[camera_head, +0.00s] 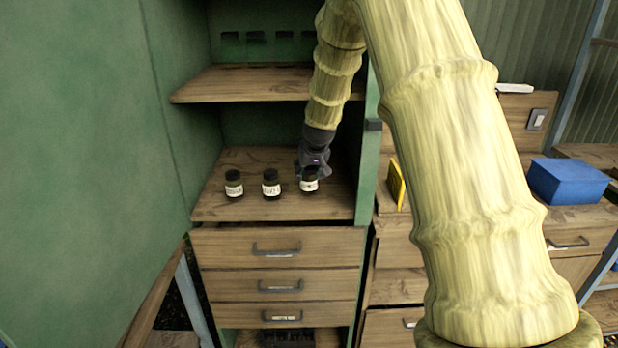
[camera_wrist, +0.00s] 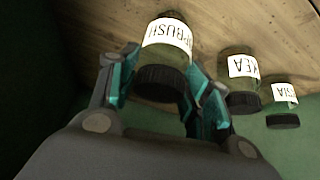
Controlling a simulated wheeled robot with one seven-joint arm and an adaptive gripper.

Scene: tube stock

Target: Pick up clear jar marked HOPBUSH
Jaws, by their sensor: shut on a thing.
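The clear jar marked HOPBUSH (camera_wrist: 166,42) is a greenish see-through jar with a dark lid and a white label; the wrist view shows the end of its name, "PBUSH". In the head view it is the rightmost jar (camera_head: 309,185) on the wooden shelf. My gripper (camera_wrist: 160,80) is shut on it, with one finger on each side near the lid. In the head view my gripper (camera_head: 312,172) comes down over the jar from above and hides its top. I cannot tell whether the jar's base touches the shelf.
Two similar labelled jars stand to its left: a middle jar (camera_head: 271,184) and a left jar (camera_head: 234,185). An upper shelf (camera_head: 255,84) lies above, and a green cabinet wall (camera_head: 367,165) is close on the right. Drawers (camera_head: 278,250) are below. The shelf's front is clear.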

